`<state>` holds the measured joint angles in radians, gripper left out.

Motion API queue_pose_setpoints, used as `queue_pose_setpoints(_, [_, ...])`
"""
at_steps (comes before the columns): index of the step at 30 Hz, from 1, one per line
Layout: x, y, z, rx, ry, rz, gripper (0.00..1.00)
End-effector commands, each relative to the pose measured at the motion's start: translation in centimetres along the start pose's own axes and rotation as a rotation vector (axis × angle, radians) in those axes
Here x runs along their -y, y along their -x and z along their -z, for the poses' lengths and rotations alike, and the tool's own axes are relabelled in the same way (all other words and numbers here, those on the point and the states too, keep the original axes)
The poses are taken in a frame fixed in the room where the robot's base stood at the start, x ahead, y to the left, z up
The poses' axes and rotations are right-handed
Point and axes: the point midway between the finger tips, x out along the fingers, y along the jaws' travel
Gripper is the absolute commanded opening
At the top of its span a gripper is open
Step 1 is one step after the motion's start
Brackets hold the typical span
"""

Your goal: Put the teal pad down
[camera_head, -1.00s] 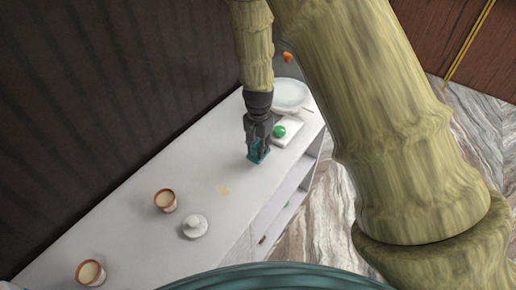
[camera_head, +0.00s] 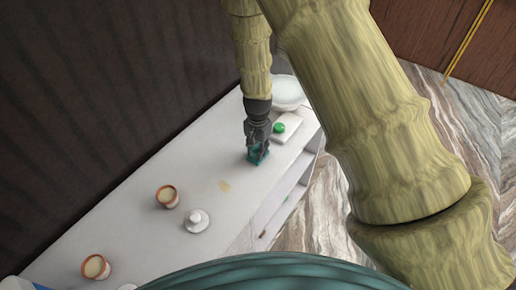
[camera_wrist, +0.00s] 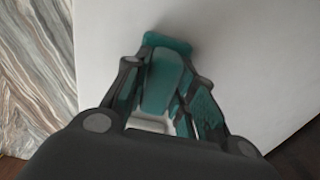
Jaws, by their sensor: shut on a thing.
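The teal pad (camera_head: 257,155) is between the fingers of my gripper (camera_head: 257,148), at the white counter (camera_head: 165,240) towards its far end. In the wrist view the teal pad (camera_wrist: 163,75) shows between the dark fingers of my gripper (camera_wrist: 160,85), which is shut on it. The pad is very close to the counter top; I cannot tell whether it touches. Its lower part is partly hidden by the fingers.
A white board with a green round thing (camera_head: 279,127) and a white plate (camera_head: 288,92) lie beyond the pad. Two brown cups (camera_head: 167,196) (camera_head: 95,267) and a white lidded thing (camera_head: 197,220) stand nearer.

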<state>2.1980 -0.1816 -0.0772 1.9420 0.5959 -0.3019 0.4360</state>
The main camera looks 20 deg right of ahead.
Motion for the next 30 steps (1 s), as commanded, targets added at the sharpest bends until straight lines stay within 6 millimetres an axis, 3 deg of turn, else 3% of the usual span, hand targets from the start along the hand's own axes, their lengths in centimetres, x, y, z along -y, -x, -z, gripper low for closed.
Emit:
queue_pose_setpoints(2, [0.0,-0.3,0.0,0.001,0.000,0.000,0.00])
queue_pose_setpoints(3, [0.0,-0.2,0.0,0.000,0.000,0.000,0.33])
queue_pose_setpoints(6, [0.0,-0.2,0.0,0.001,0.000,0.000,0.47])
queue_pose_setpoints(20, [0.1,0.6,0.0,-0.001,0.000,0.001,0.47])
queue_pose_setpoints(30, [0.1,4.2,0.1,-0.002,0.001,0.002,0.47])
